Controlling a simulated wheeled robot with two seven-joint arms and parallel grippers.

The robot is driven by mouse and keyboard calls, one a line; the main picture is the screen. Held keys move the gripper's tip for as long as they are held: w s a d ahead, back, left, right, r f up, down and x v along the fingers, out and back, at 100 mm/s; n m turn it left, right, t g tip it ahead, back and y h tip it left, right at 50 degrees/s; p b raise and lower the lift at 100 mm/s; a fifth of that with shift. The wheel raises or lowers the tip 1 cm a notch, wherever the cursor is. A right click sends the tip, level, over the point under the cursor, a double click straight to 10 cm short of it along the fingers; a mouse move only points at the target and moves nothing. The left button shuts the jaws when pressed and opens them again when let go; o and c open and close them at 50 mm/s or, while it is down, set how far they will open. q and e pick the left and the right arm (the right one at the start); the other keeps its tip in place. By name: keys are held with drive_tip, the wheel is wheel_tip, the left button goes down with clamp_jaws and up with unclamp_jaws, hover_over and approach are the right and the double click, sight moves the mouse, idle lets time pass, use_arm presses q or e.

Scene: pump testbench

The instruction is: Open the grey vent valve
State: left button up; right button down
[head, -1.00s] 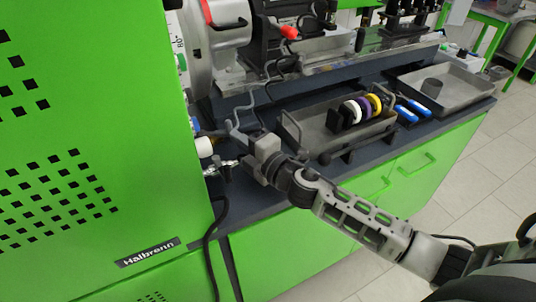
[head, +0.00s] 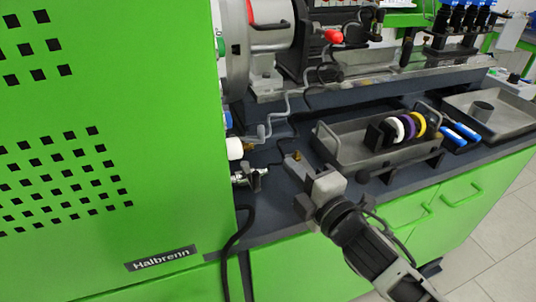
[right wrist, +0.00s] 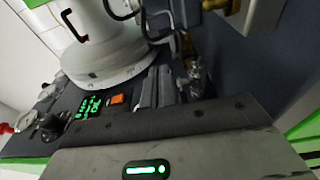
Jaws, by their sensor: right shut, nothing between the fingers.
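The vent valve (head: 250,178) is a small silver fitting with a grey handle, low on the right side of the green cabinet in the head view. My right gripper (head: 293,166) is to the right of the valve, above the dark bench top, with a visible gap between them. Its fingers are together and hold nothing. In the right wrist view, the gripper's two grey fingers (right wrist: 157,88) lie side by side. A shiny metal fitting (right wrist: 193,80) shows just right of them; I cannot tell whether it is the valve. My left gripper is not in view.
The green cabinet (head: 100,170) borders the valve on the left. A white knob (head: 235,148) and a bent grey pipe (head: 268,128) sit above it, and a black hose (head: 237,240) hangs below. A grey tray (head: 345,150) with coloured rings stands to the right.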

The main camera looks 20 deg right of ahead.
drive_tip(key=shift+w+a, duration=0.35)
drive_tip(key=shift+a, duration=0.1)
drive_tip(key=x, duration=0.9)
drive_tip(key=shift+w+f, duration=0.15)
drive_tip(key=shift+w, duration=0.05)
